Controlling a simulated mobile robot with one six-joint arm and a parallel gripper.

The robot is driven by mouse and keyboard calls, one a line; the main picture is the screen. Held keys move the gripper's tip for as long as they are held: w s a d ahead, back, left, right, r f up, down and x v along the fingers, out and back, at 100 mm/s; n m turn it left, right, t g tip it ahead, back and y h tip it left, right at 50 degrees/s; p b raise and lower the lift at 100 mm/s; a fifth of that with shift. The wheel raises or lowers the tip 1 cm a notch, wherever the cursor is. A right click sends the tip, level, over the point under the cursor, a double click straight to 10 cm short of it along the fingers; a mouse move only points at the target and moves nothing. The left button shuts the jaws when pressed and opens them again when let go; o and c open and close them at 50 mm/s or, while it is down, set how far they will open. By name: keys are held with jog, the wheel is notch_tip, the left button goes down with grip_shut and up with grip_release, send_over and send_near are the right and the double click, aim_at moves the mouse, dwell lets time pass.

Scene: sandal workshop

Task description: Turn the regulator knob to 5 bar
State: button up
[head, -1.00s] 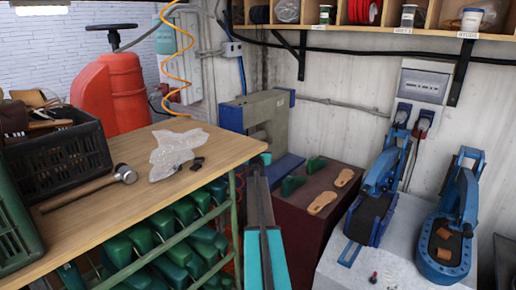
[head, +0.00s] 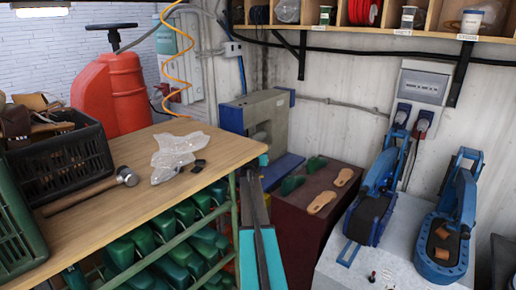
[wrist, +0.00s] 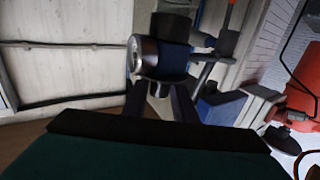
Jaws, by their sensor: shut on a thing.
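In the wrist view the regulator (wrist: 176,60) has a blue body, a round silver gauge (wrist: 146,57) on its left and dark fittings above. The gauge is edge-on and its reading cannot be made out. My gripper (wrist: 160,98) has its two dark fingers around the knob (wrist: 160,89) below the blue body. The knob is mostly hidden between the fingers, and no setting mark shows. In the head view my arm reaches up past the workbench's right corner; my fingertips and the regulator cannot be made out there.
A wooden workbench (head: 110,205) with a hammer (head: 95,190) and black crate (head: 60,160) stands left of my arm. A dark red box (head: 300,225) with sandal soles and blue presses (head: 445,225) stand at right. An orange coiled hose (head: 170,45) hangs behind the bench.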

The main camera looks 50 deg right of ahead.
jog(key=o, duration=1)
jog(key=shift+o, duration=0.2)
jog(key=shift+r, duration=0.1)
jog(key=shift+r+p, duration=0.3)
jog(key=shift+r, duration=1.2)
jog(key=shift+s+a+r, duration=0.15)
jog(key=shift+s+a, duration=0.05)
jog(key=shift+a, duration=0.05)
jog(key=s+a+r+b, duration=0.1)
jog(key=s+a, duration=0.9)
jog(key=a, duration=0.1)
jog(key=shift+s+a+r, duration=0.2)
jog(key=shift+r, duration=0.05)
